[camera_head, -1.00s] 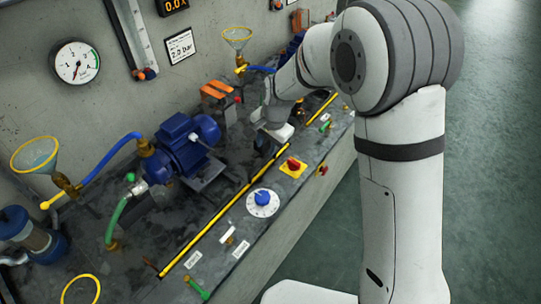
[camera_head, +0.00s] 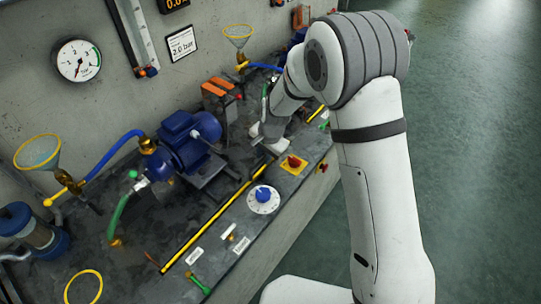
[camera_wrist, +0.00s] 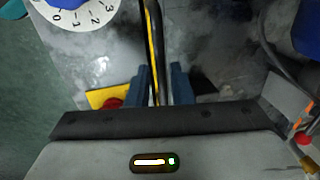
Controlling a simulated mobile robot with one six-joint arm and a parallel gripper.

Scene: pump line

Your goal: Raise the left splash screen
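The left splash screen shows as a long yellow-and-black edge bar (camera_head: 205,228) low along the front of the bench. I cannot make out a raised pane on it. In the wrist view the bar (camera_wrist: 154,45) runs down between the two blue fingers of my gripper (camera_wrist: 161,80). The fingers stand apart, one on each side of the bar, with a gap visible at its right. In the head view my gripper (camera_head: 262,146) is low at the bar's far end, partly hidden by my own wrist.
A blue dial (camera_head: 263,196) and a red knob on a yellow plate (camera_head: 292,164) stand on the front ledge. A blue pump (camera_head: 185,150) with hoses sits behind the bar. An orange-topped block (camera_head: 218,90) is behind my gripper. Open floor lies right.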

